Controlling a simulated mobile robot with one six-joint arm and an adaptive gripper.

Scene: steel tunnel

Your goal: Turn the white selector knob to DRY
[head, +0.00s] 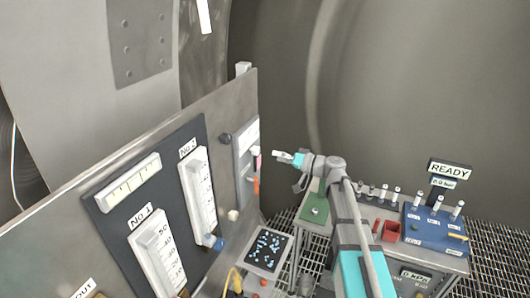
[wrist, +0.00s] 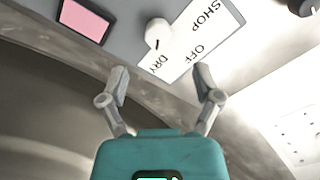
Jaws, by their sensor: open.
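The white selector knob (wrist: 157,33) shows at the top of the wrist view, beside a white label plate (wrist: 190,38) printed SHOP, OFF and DRY. A short dark mark is on the knob's lower side, towards the word DRY; I cannot tell its exact setting. My gripper (wrist: 160,72) is open and empty, its two fingers apart below the knob and not touching it. In the head view my gripper (head: 281,155) is just right of the grey control plate (head: 245,150) on the steel panel. The knob is not clear there.
A pink screen (wrist: 85,18) is left of the knob, and a dark round knob (wrist: 302,7) is at the top right. In the head view, a bench with a READY sign (head: 450,170), a blue rack (head: 434,229) and a red box (head: 391,231) stands at the right.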

